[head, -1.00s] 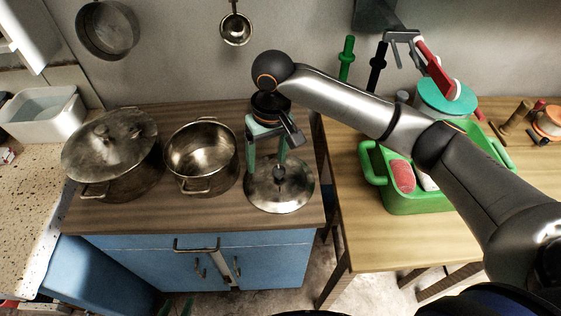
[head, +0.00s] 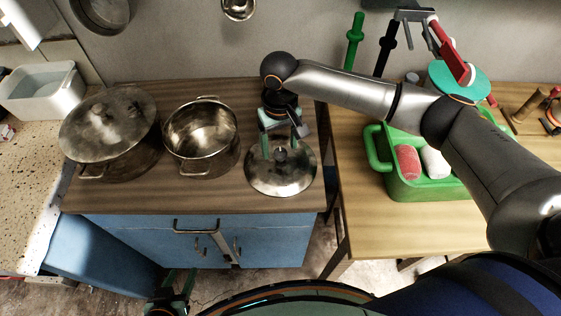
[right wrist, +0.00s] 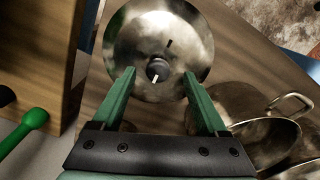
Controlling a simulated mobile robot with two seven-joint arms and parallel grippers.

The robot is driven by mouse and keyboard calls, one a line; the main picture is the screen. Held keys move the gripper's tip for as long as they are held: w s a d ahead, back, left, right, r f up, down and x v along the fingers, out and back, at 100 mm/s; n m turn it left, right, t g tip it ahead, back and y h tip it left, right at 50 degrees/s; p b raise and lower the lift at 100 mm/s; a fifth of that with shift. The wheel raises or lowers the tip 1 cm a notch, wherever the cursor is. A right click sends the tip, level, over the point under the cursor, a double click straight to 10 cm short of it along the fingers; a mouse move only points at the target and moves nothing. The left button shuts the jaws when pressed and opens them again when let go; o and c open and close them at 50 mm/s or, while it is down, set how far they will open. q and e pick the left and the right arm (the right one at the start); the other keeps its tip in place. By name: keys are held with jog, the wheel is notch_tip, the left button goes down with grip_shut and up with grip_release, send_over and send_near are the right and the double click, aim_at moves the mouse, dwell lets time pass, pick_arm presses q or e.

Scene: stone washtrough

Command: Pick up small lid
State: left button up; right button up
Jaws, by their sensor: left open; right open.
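The small lid (head: 291,181) is a round, shiny metal lid with a dark knob. It lies knob up on the wooden top of the blue cabinet, right of the open pot. My right gripper (head: 281,148) is above it, open and empty, pointing down. In the right wrist view, the lid (right wrist: 130,45) is below the gripper (right wrist: 157,74), and its knob appears between the two green fingertips with gaps on both sides. I cannot tell the exact height of the fingertips over the lid. My left gripper (head: 172,290) is low in front of the cabinet, open and away from the lid.
An open metal pot (head: 200,138) stands left of the lid, and a large lidded pot (head: 112,135) stands further left. On the right, past a gap, a wooden table (head: 375,225) holds a green basin (head: 425,187). A red-handled tool (head: 448,52) is above it.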

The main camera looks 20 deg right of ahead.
aim_at(281, 152)
notch_tip(281, 152, down, 4)
jog(key=shift+w+d+r, duration=0.1)
jog(key=shift+d+r, duration=0.05)
jog(key=shift+r, duration=0.1)
grip_shut()
dwell(0.5)
